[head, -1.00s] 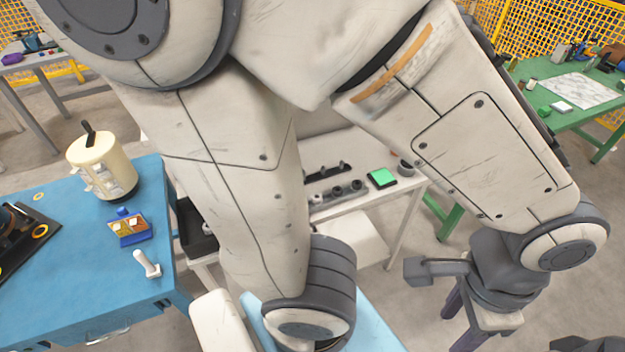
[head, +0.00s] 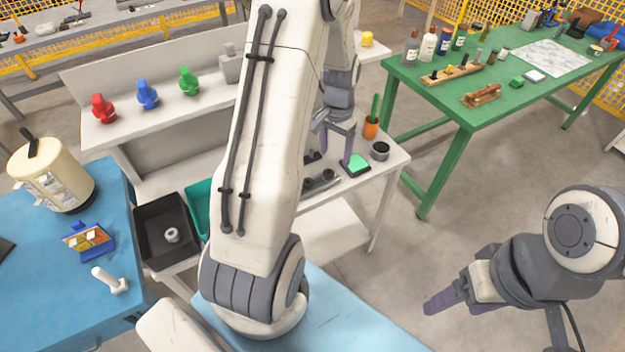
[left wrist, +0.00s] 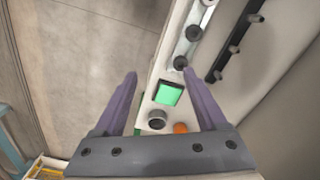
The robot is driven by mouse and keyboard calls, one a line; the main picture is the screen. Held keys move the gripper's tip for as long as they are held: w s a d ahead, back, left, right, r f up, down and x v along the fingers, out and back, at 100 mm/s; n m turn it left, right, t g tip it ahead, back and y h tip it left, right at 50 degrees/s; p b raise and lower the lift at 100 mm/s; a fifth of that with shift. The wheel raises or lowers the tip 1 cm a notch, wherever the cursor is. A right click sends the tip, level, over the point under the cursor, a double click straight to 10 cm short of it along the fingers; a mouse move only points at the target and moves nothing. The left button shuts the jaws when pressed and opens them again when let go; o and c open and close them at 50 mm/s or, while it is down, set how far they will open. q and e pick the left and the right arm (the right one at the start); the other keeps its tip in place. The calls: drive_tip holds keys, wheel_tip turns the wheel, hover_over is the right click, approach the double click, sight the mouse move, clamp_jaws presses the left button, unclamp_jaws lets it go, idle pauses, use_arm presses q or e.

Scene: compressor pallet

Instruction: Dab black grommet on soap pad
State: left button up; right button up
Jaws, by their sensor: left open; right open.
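The soap pad, a green square in a dark frame, lies on the white bench near its front right corner in the head view (head: 357,163) and in the left wrist view (left wrist: 168,94). A dark ring-like part, perhaps the black grommet (left wrist: 181,62), sits at the pad end of a light rack, close to one finger. My left gripper (head: 337,142) is open and empty above the pad and rack; its purple fingers show in the left wrist view (left wrist: 160,76). My arm partly hides the rack in the head view. My right gripper (head: 452,302) is open and empty over the floor.
A dark rail (left wrist: 236,45) with pegs runs beside the rack. A round grey cup (head: 380,151) and an orange pot (head: 370,128) stand near the pad. A black bin (head: 164,232) holding a pale ring is left of my arm. A green table (head: 480,100) stands behind right.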

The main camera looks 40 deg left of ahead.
use_arm(q)
drive_tip(key=n, duration=0.1)
hover_over(309, 179)
wheel_tip(309, 179, down, 5)
wheel_tip(309, 179, down, 3)
drive_tip(key=shift+f+p, duration=0.2)
drive_tip(key=shift+p, duration=0.3)
drive_tip(key=shift+f, duration=0.6)
drive_tip(key=shift+s+d+f+p, duration=0.1)
drive_tip(key=shift+f+p, duration=0.2)
drive_tip(key=shift+p, duration=0.05)
drive_tip(key=f, duration=0.1)
drive_tip(key=f+p, duration=0.1)
drive_tip(key=f, duration=0.1)
drive_tip(key=shift+s+f, duration=0.25)
drive_tip(key=shift+f+p, duration=0.3)
drive_tip(key=shift+f, duration=0.25)
clamp_jaws()
